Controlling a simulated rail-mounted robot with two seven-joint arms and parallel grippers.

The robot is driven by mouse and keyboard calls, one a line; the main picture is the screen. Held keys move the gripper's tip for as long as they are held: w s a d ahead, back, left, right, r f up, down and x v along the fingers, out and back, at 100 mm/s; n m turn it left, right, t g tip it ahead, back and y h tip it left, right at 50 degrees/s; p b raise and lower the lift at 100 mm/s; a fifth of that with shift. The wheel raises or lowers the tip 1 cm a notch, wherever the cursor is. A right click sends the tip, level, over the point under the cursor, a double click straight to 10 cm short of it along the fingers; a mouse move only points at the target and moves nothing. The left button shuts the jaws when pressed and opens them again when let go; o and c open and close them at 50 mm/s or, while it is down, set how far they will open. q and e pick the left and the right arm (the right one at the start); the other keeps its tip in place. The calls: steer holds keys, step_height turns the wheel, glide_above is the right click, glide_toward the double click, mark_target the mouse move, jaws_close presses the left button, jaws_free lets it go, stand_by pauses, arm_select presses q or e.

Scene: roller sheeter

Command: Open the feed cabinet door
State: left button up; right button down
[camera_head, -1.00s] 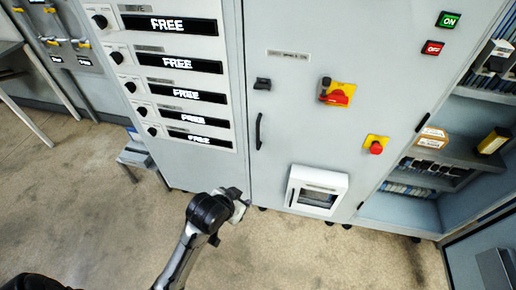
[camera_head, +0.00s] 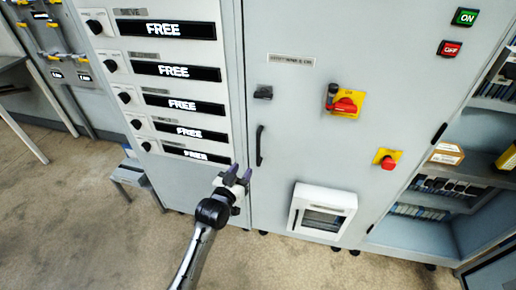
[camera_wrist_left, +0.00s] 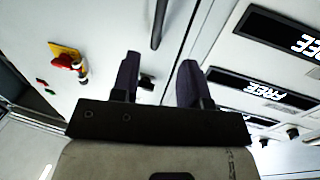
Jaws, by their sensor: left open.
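The feed cabinet door (camera_head: 350,140) is a tall light grey panel and is closed. Its black vertical handle (camera_head: 260,146) is near the door's left edge, below a small black latch (camera_head: 263,92). A red rotary switch on a yellow plate (camera_head: 344,102) is on the door. My left gripper (camera_head: 238,174) is open and empty, left of and a little below the handle, apart from it. In the left wrist view, the handle (camera_wrist_left: 159,22) shows beyond the two fingers (camera_wrist_left: 158,80). My right gripper is not in view.
Left of the door is a panel with several black displays reading FREE (camera_head: 180,28) and black knobs. A red button on yellow (camera_head: 388,160) and a white-framed box (camera_head: 321,212) are on the door. Open shelves (camera_head: 440,195) are at the right. The floor in front is clear.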

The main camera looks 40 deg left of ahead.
arm_select(q)
steer(key=b, duration=0.3)
glide_above(258, 163)
steer(key=shift+w+a, duration=0.25)
steer(key=shift+w, duration=0.05)
steer(key=shift+c, duration=0.2)
steer(key=shift+c, duration=1.4)
jaws_close()
